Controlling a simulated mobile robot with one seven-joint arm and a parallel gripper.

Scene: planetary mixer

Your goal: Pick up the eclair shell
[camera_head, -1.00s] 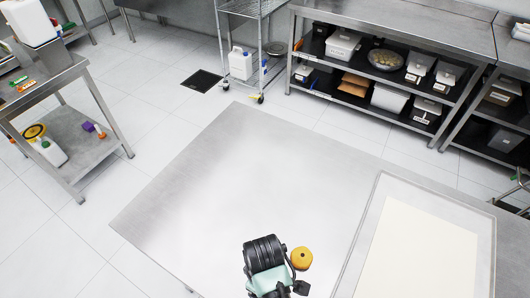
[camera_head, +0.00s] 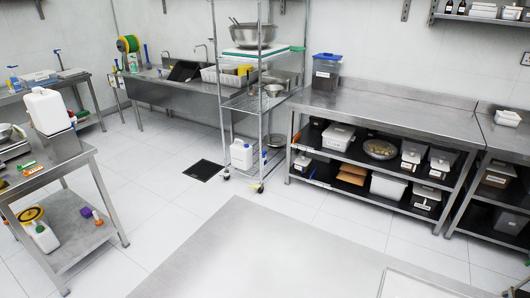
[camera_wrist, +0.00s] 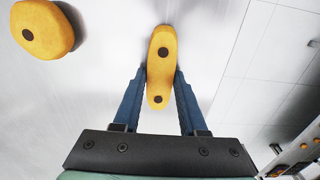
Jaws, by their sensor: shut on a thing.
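The eclair shell (camera_wrist: 164,38) is a long yellow-orange piece with two dark round spots on its face. In the wrist view my gripper (camera_wrist: 160,80) has its two blue fingers closed on the shell's sides, one on each side. The far end of the shell sticks out past the fingertips. I cannot tell how far it is above the pale metal surface. My gripper and the shell are outside the head view.
A second yellow-orange shell (camera_wrist: 42,28), rounder, with one dark spot visible, lies at the wrist view's upper left. The worktable (camera_head: 240,250) looks bare in the head view, with a pale sheet at its right corner. Wire rack (camera_head: 257,105) and steel shelving (camera_head: 385,112) stand behind.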

